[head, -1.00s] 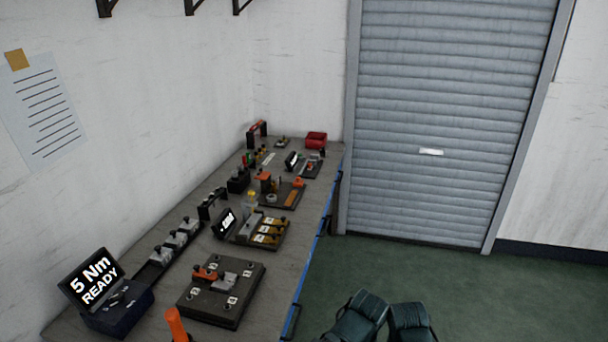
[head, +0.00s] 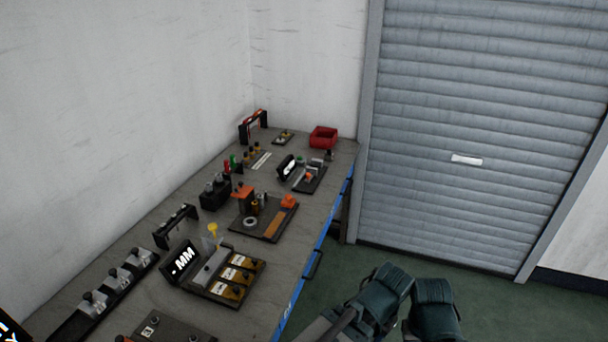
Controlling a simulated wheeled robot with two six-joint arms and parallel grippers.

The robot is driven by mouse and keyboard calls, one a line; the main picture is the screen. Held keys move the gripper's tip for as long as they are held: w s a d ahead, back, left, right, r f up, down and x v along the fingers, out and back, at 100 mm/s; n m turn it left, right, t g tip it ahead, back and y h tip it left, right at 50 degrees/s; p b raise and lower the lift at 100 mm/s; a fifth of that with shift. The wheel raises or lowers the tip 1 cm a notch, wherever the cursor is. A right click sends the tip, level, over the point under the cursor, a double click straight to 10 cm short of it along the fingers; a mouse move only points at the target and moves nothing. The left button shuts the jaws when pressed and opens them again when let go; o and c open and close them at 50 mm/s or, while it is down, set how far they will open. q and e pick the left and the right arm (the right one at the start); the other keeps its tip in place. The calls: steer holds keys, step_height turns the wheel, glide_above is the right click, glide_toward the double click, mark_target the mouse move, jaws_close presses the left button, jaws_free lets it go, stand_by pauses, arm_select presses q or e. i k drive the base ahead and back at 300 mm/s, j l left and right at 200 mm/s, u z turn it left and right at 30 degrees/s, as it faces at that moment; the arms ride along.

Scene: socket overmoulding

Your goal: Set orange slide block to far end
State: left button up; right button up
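A small orange block (head: 309,177) sits on a dark fixture (head: 315,185) with a small display, toward the far end of the bench. A second orange piece (head: 288,201) sits at the far right corner of a nearer dark board (head: 246,230), by an orange-brown strip (head: 275,221). I cannot tell from this distance which one is the slide block, or where along a track either one stands.
The bench (head: 300,262) runs along the left wall to a grey roller shutter (head: 470,120). A red bin (head: 323,136) stands at its far end. A fixture reading "MM" (head: 184,262) and a black rail (head: 110,290) are nearer. Green floor (head: 350,265) is open right of the bench.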

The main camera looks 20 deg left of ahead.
mark_target(288, 201)
steer(key=i, duration=1.65)
steer(key=i+u, duration=0.25)
steer(key=u, duration=2.25)
